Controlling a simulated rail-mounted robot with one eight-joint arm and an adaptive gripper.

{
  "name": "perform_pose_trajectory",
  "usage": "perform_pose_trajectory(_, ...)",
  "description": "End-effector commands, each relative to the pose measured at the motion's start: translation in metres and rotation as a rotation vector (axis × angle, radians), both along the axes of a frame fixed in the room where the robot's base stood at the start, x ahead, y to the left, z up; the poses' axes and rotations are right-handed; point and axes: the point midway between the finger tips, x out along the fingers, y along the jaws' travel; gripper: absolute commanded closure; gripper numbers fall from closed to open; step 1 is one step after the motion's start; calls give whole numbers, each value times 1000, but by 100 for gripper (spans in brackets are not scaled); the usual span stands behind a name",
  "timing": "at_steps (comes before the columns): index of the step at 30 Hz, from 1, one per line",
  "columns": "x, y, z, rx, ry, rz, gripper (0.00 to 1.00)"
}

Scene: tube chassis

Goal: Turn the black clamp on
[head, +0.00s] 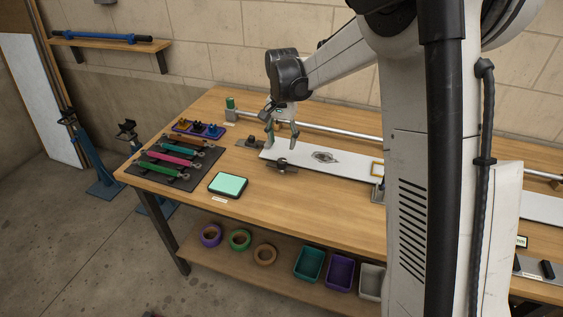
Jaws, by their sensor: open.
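A dark clamp-like fitting (282,167) sits at the front edge of the long white board (340,165) near its left end. A second dark fitting (250,142) is at the board's left end. I cannot tell which of these is the black clamp, nor whether either is on or off. My gripper (282,146) points down over the left end of the board, between the two fittings. Its fingers are spread and nothing shows between them. I cannot tell whether a fingertip touches anything.
A metal tube (335,131) runs along the bench behind the board. A dark mat (176,160) with coloured handled tools, a purple tray (213,136) and a green-topped pad (228,185) lie left of my gripper. My arm hides the bench's right middle. The front strip is clear.

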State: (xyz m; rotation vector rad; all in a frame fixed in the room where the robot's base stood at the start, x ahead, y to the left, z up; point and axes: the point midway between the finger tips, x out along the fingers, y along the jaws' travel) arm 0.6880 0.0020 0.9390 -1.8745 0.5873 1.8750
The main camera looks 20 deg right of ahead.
Motion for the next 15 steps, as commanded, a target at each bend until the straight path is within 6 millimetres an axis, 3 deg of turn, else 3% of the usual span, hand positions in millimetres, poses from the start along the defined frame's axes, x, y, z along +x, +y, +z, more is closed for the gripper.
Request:
perform_pose_trajectory(9, 0, 0, -58, 0, 0, 0, 57)
perform_pose_trajectory(15, 0, 0, -80, 0, 0, 0, 57)
